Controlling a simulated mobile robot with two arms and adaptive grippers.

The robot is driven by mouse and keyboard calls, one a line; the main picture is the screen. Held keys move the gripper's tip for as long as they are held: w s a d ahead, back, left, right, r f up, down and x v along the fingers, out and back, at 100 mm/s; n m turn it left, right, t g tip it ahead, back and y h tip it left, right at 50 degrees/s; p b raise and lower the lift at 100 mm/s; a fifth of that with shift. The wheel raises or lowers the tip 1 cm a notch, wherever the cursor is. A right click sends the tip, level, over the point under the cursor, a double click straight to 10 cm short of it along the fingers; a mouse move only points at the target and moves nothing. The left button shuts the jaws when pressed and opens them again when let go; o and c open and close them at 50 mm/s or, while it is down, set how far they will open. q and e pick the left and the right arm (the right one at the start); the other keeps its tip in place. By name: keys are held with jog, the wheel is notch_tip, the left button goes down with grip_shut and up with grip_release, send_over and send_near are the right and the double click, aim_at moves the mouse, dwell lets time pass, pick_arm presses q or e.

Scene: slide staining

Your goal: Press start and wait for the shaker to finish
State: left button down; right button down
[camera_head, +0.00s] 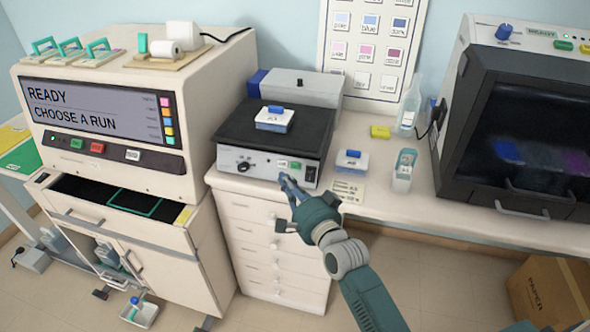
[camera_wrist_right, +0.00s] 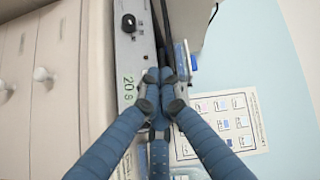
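The shaker has a black top plate (camera_head: 250,135) and a pale front panel (camera_head: 232,166) with a dark knob (camera_head: 244,166), a small display, a green button (camera_head: 295,166) and a black switch (camera_head: 311,174). A white box with a blue clip (camera_head: 274,120) sits on the plate. My right gripper (camera_head: 285,180) is at the panel, just below the display and green button. In the right wrist view its blue fingers (camera_wrist_right: 163,76) are together and empty beside a green "20 s" readout (camera_wrist_right: 129,91); they hide the button there, and contact is unclear. My left gripper is not in view.
Left stands a stainer whose screen (camera_head: 95,108) reads "READY CHOOSE A RUN". A blue-clipped box (camera_head: 352,160), a small bottle (camera_head: 403,172) and a yellow block (camera_head: 380,132) are on the counter right of the shaker. A dark-fronted cabinet (camera_head: 520,140) stands farther right.

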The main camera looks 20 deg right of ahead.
aim_at(292, 176)
jog(key=shift+w+d+f+b, duration=0.45)
jog(key=shift+w+d+b, duration=0.2)
jog(key=shift+w+b, duration=0.25)
jog(key=shift+w+d+f+b, duration=0.5)
jog(key=shift+w+d+b, duration=0.15)
jog(key=shift+w, duration=0.3)
jog(key=shift+w+d+f+b, duration=0.45)
jog(key=shift+w+d+b, duration=0.15)
jog(key=shift+w+b, duration=0.3)
jog(key=shift+w, duration=0.15)
jog(key=shift+w+d+f, duration=0.15)
jog(key=shift+w+d, duration=0.05)
